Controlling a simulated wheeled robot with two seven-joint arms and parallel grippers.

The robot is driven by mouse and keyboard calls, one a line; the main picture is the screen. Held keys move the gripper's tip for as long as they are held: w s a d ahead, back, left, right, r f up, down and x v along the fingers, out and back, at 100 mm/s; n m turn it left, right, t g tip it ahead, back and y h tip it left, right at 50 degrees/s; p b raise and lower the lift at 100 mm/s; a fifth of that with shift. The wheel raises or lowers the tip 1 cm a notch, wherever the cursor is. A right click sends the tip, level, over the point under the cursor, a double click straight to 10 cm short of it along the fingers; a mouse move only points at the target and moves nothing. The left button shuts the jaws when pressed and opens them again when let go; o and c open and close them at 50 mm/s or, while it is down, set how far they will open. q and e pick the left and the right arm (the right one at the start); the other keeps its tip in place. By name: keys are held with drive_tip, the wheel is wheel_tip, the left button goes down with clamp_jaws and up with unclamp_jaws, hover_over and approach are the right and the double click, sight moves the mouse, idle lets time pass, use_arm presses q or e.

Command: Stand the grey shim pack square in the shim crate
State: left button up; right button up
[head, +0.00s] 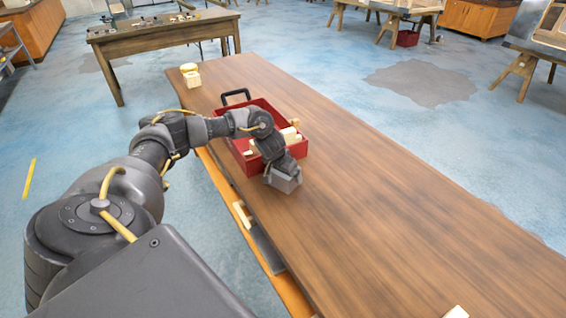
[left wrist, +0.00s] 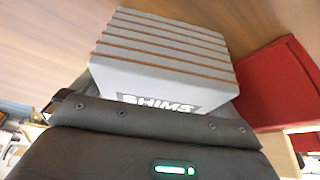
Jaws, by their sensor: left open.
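The grey shim pack (head: 285,182) is at the end of my left arm, by the near right side of the red crate (head: 300,150), outside it. In the left wrist view the pack (left wrist: 165,62) is close in front of the gripper, with thin reddish-brown lines across it and the word SHIMS partly hidden. The red crate (left wrist: 278,85) shows at the right there. My left gripper (head: 280,168) is open at the pack; its fingertips are mostly hidden. Whether the pack rests on the bench, I cannot tell. My right gripper is out of view.
The crate has a black handle (head: 236,94) and holds several pale wooden blocks (head: 289,134). Pale pieces (head: 190,76) sit at the bench's far end, and one (head: 455,312) at the near edge. The wooden bench (head: 400,210) is clear to the right.

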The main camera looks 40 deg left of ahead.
use_arm(q)
drive_tip(key=c, duration=0.9)
drive_tip(key=shift+r, duration=0.1)
drive_tip(key=shift+r, duration=0.6)
drive_tip(key=s+d+r+p, duration=0.4)
drive_tip(key=s+d+r, duration=0.5)
drive_tip(key=s+r, duration=0.2)
drive_tip(key=shift+r, duration=0.35)
